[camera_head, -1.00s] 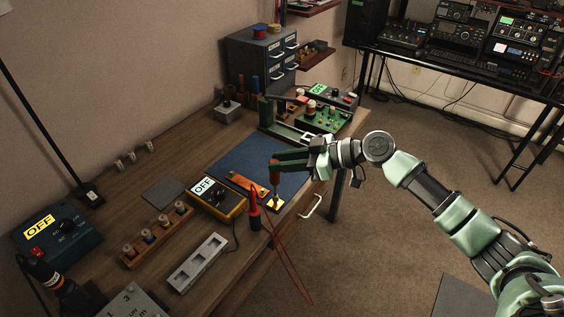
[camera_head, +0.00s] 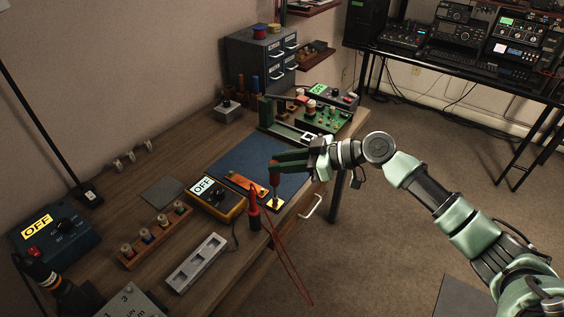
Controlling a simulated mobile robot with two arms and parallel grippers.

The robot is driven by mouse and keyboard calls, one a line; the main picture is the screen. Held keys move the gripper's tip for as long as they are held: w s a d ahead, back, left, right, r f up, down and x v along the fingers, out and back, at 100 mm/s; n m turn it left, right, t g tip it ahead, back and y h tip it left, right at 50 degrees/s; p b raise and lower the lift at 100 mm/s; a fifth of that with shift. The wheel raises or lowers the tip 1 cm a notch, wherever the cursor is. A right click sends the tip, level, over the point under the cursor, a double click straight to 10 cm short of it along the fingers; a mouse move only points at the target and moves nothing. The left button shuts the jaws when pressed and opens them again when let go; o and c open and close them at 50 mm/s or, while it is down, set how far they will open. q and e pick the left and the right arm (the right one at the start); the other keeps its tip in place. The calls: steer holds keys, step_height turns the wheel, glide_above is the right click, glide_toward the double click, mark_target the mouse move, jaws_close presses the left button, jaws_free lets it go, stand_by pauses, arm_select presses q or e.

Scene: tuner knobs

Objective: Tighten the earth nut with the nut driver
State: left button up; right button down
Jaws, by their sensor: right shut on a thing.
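My right gripper (camera_head: 283,160) is shut on the nut driver (camera_head: 274,176), which has a red-brown handle and stands upright below the fingers. The driver's lower end meets a small yellow plate (camera_head: 274,204) at the front edge of the blue mat (camera_head: 247,155). The earth nut itself is too small, or hidden under the driver, to make out. My left gripper is not in view.
A yellow meter reading OFF (camera_head: 216,200) and a red probe (camera_head: 254,213) with a hanging lead stand close to the driver's left. A green circuit board (camera_head: 323,119) in a frame stands at the back right.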

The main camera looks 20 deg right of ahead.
steer(key=shift+f+b, duration=0.35)
steer(key=shift+b, duration=0.2)
stand_by(0.5)
